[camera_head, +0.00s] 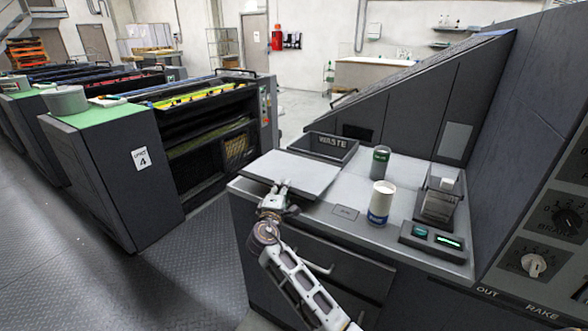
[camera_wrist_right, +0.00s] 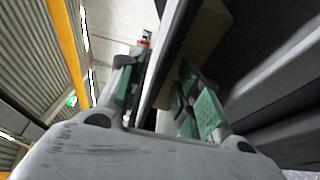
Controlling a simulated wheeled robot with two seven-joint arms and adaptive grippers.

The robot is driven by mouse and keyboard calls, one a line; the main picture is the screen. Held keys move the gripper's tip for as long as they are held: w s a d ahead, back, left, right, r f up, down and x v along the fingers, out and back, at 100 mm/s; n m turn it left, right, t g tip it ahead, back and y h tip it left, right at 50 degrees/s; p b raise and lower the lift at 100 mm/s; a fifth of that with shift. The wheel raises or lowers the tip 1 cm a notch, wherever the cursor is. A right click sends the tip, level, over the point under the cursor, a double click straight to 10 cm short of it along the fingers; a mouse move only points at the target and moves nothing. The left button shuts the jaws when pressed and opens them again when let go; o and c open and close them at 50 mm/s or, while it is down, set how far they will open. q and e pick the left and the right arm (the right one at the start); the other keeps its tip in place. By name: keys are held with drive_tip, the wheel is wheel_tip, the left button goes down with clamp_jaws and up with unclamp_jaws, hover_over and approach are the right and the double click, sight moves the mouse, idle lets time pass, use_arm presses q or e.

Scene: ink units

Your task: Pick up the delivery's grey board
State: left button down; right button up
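The grey board (camera_head: 296,171) is a flat light-grey plate lying on the left end of the delivery's top, in front of the bin marked WASTE. My right gripper (camera_head: 279,190) is at the board's front edge in the head view. In the right wrist view, the gripper's two green-padded fingers (camera_wrist_right: 160,98) are spread, with a long thin edge, apparently the board's, running between them. A gap shows beside the left finger; contact on the other side is unclear. My left gripper is not in view.
The WASTE bin (camera_head: 331,146) stands behind the board. Drawers with a handle (camera_head: 318,268) are below. An aisle separates the press unit (camera_head: 110,182) at left.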

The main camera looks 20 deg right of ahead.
drive_tip(key=shift+r, duration=0.1)
idle(0.4)
clamp_jaws()
